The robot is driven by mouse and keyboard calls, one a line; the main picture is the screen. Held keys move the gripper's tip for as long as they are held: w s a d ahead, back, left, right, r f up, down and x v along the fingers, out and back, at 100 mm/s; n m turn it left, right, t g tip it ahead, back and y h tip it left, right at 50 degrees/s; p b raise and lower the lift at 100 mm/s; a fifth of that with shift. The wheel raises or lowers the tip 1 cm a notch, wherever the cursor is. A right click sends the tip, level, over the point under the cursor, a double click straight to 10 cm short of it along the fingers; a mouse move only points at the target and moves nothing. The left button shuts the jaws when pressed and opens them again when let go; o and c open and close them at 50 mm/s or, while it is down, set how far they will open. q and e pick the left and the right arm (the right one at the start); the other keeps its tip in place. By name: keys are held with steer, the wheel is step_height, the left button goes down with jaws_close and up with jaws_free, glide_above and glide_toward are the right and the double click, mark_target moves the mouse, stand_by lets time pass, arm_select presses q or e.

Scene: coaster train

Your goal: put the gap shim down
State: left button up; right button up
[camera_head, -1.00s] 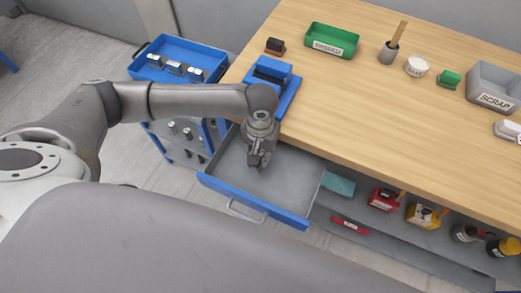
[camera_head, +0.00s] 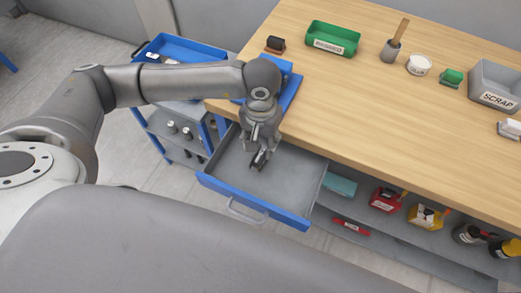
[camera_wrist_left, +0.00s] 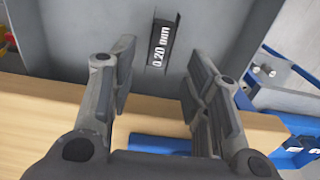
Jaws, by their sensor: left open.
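The gap shim, a small dark strip with a white "0.20 mm" label, shows in the left wrist view (camera_wrist_left: 164,44). It is inside the open grey drawer (camera_head: 290,185), which has a blue front, and it also shows in the head view (camera_head: 259,160) just below my gripper. My left gripper (camera_head: 261,148) is over the drawer. In the left wrist view its two fingers (camera_wrist_left: 155,92) are spread wide, with the shim beyond them in the space between, apart from both. My right gripper is not in view.
The wooden workbench (camera_head: 385,110) stands above the drawer, its edge close to my left arm. On it are a green bin (camera_head: 332,39), a grey scrap bin (camera_head: 492,85) and a white tub (camera_head: 419,64). A blue cart (camera_head: 185,52) stands at left. Most of the drawer floor is clear.

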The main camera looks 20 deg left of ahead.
mark_target(261, 154)
arm_select(q)
step_height(261, 154, up, 7)
steer(key=b, duration=0.1)
steer(key=shift+f, duration=0.15)
